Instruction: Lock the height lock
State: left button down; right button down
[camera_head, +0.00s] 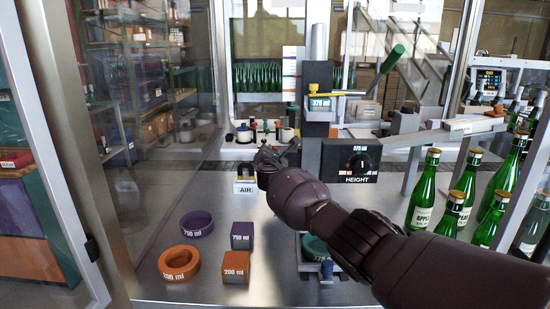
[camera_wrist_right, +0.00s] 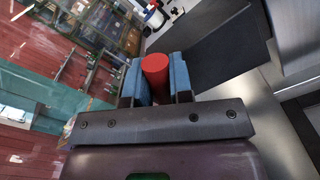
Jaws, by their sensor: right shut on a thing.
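My right gripper (camera_head: 268,158) reaches in from the right of the head view and ends beside the black column of the capsuling machine (camera_head: 318,80). In the right wrist view its blue-padded fingers (camera_wrist_right: 156,82) are closed on a red cylinder (camera_wrist_right: 155,66), which looks like the height lock's handle. The red cylinder is hidden in the head view. A black height dial (camera_head: 360,163) with a HEIGHT label sits on the machine just right of the gripper; its pointer setting is too small to read surely. My left gripper is out of view.
A purple ring (camera_head: 197,224), orange ring (camera_head: 179,263), purple block (camera_head: 242,236) and orange block (camera_head: 236,267) lie on the metal table. Several green bottles (camera_head: 424,192) stand at right. A green-handled lever (camera_head: 393,59) juts rightward.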

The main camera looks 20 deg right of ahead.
jog(key=n, duration=0.1)
jog(key=a+r+n, duration=0.1)
jog(key=n, duration=0.1)
jog(key=shift+w+a+n, duration=0.1)
jog(key=shift+w+n, duration=0.1)
jog(key=shift+n, duration=0.1)
jog(key=shift+w+a+n, duration=0.1)
jog(key=shift+a+n, duration=0.25)
jog(key=shift+n, duration=0.45)
jog(key=shift+w+a+n, duration=0.1)
jog(key=shift+a+n, duration=0.2)
jog(key=shift+n, duration=0.5)
jog(key=c, duration=1)
grip_release()
